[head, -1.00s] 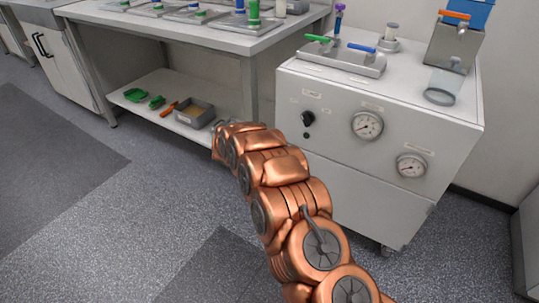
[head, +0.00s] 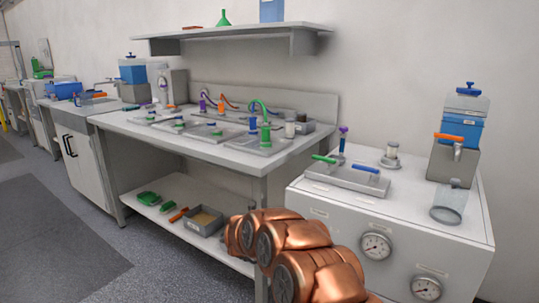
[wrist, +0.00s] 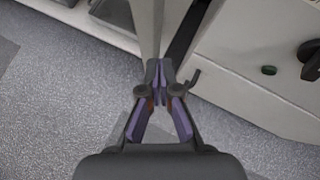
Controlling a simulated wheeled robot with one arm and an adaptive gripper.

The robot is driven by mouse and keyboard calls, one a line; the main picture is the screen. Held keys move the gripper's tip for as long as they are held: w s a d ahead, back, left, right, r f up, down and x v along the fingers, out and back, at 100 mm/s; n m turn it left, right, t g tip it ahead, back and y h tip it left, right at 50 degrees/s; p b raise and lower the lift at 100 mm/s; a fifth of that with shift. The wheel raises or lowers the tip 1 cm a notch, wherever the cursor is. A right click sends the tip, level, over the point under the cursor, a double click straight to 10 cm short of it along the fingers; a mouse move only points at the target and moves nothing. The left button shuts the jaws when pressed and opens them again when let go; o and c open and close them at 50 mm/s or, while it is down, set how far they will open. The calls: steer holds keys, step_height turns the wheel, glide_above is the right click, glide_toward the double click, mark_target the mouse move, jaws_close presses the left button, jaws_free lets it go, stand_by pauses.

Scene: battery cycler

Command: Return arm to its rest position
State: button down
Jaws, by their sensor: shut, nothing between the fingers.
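My copper-coloured arm (head: 300,254) rises from the bottom of the head view and stands in front of the gap between the workbench and the white cabinet. Its end points away from the camera, so the fingers are hidden there. In the wrist view my gripper (wrist: 160,68) is shut and empty, its dark fingertips together. Below it is the grey speckled floor (wrist: 60,90), with a pale table leg (wrist: 147,25) just beyond the fingertips.
The white cabinet (head: 330,222) with gauges stands close on the right. The workbench (head: 125,122) holds several trays and fittings. Its lower shelf (head: 150,214) carries green parts and a grey bin (head: 200,221). A wall shelf (head: 235,37) hangs above. Floor (head: 60,240) is open at left.

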steer(key=s+a+r+n+y+p, duration=0.25)
steer(key=r+n, duration=0.25)
steer(key=r, duration=0.3)
steer(key=s+a+r+n+y+p, duration=0.1)
steer(key=s+r+n+y+p, duration=0.15)
steer(key=r+n, duration=0.4)
steer(key=s+a+r+n+y+p, duration=0.1)
steer(key=s+r+n+y+p, duration=0.15)
steer(key=r, duration=0.65)
steer(key=s+d+r+n+g+y+p, duration=0.1)
steer(key=s+r+n+g+p, duration=0.1)
steer(key=s+r+n, duration=0.4)
steer(key=s+d+r+n+g+p, duration=0.1)
steer(key=s+d+n+g+p, duration=0.2)
steer(key=s, duration=0.6)
steer(key=s+d+n+g+h+p, duration=0.2)
steer(key=s+d, duration=0.5)
steer(key=s, duration=0.5)
steer(key=s+d+r+n+g+h+p, duration=0.1)
steer(key=s+d+n+g+h+p, duration=0.1)
steer(key=s+d+n+p, duration=0.2)
steer(key=s+d+r+n+g+h+p, duration=0.1)
steer(key=s+d+n, duration=0.7)
steer(key=s, duration=1.2)
steer(key=d+g+h+p, duration=0.1)
steer(key=d+g+p, duration=0.1)
steer(key=d, duration=0.2)
steer(key=shift+s+r+h+p, duration=0.25)
steer(key=shift+s+h+p, duration=0.1)
steer(key=shift+s+p, duration=0.05)
